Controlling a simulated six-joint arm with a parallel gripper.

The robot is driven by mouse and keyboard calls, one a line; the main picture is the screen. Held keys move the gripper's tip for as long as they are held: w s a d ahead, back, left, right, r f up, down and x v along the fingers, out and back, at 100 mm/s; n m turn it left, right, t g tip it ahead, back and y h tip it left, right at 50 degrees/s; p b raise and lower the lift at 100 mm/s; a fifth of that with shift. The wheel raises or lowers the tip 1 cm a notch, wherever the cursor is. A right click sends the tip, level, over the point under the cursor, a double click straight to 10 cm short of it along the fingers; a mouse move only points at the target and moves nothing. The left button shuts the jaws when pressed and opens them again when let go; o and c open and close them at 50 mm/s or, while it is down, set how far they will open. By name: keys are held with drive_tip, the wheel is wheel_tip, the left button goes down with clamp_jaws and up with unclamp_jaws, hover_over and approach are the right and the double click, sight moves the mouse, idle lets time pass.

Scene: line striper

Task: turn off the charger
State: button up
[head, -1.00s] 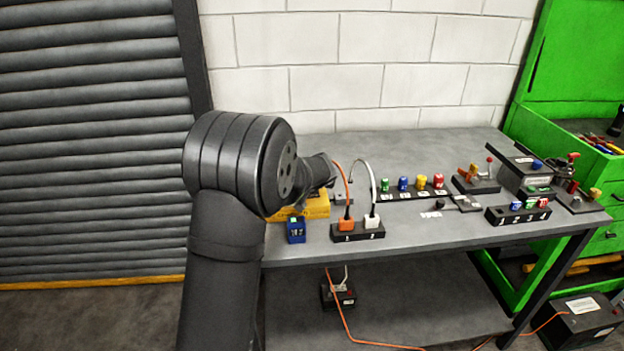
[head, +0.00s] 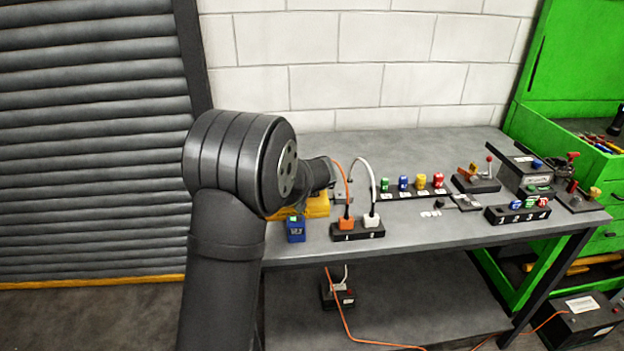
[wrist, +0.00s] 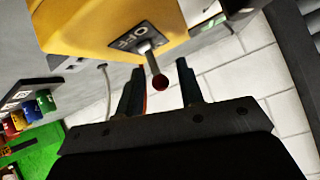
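The charger is a yellow box (wrist: 100,22), seen close up in the wrist view. Its dark plate reads OFF beside a metal toggle lever (wrist: 150,58) with a red ball tip (wrist: 160,83). In the head view the yellow charger (head: 317,205) stands at the table's left end, partly hidden by my arm. My gripper (wrist: 159,67) is open, with one dark finger on each side of the lever's ball in the picture. I see gaps on both sides of the ball. The gripper's fingers are hidden in the head view.
A blue meter (head: 296,231) stands just in front of the charger. A black socket strip (head: 358,233) with orange and white plugs lies to its right. Coloured knobs, lever units and boxes fill the table's right part. A white brick wall (head: 350,85) rises behind.

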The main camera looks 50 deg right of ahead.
drive_tip(key=v, duration=1.7)
drive_tip(key=shift+s+a, duration=0.15)
drive_tip(key=shift+o, duration=0.4)
drive_tip(key=w+d+r+n+g+y, duration=0.2)
drive_tip(key=w+d+r+n+g, duration=0.15)
drive_tip(key=n, duration=0.35)
drive_tip(key=w+d+r+n+g+y, duration=0.2)
drive_tip(key=w+r+n+g, duration=0.1)
drive_tip(key=w+n, duration=0.3)
drive_tip(key=shift+n, duration=0.7)
drive_tip(key=x, duration=1.1)
drive_tip(key=s+x, duration=0.1)
drive_tip(key=x, duration=0.5)
drive_tip(key=shift+a+f, duration=0.3)
drive_tip(key=shift+f, duration=0.1)
drive_tip(key=shift+c, duration=0.5)
